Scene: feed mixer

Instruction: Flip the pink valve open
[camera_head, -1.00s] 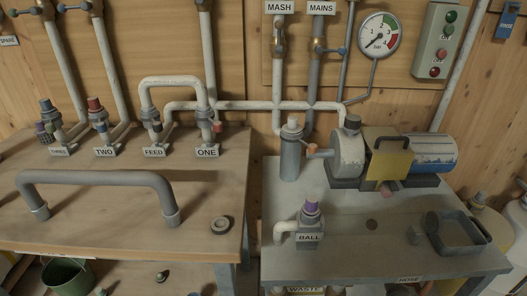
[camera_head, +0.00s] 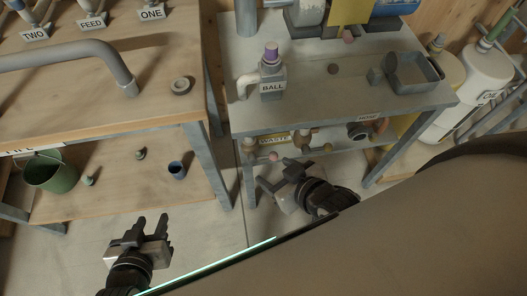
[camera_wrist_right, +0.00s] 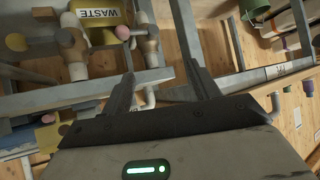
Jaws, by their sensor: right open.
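A small pink knob (camera_head: 273,156) sits on the pipework beside the WASTE label (camera_head: 274,139), under the right bench's top. In the right wrist view the pink knob (camera_wrist_right: 122,32) is at upper left, next to the upside-down WASTE label (camera_wrist_right: 99,17). My right gripper (camera_head: 277,174) is open and empty, just below and in front of this pipework, apart from the knob. In the right wrist view its two fingers (camera_wrist_right: 158,72) stand apart with nothing between them. My left gripper (camera_head: 151,220) is open and empty over the floor at lower left. Another pink piece (camera_head: 348,36) shows under the yellow guard.
The right bench (camera_head: 310,107) carries the BALL valve (camera_head: 272,75) and a grey tray (camera_head: 422,84). Its grey legs and top edge are close to my right gripper. A green bucket (camera_head: 50,172) stands on the left bench's lower shelf. Floor between benches is clear.

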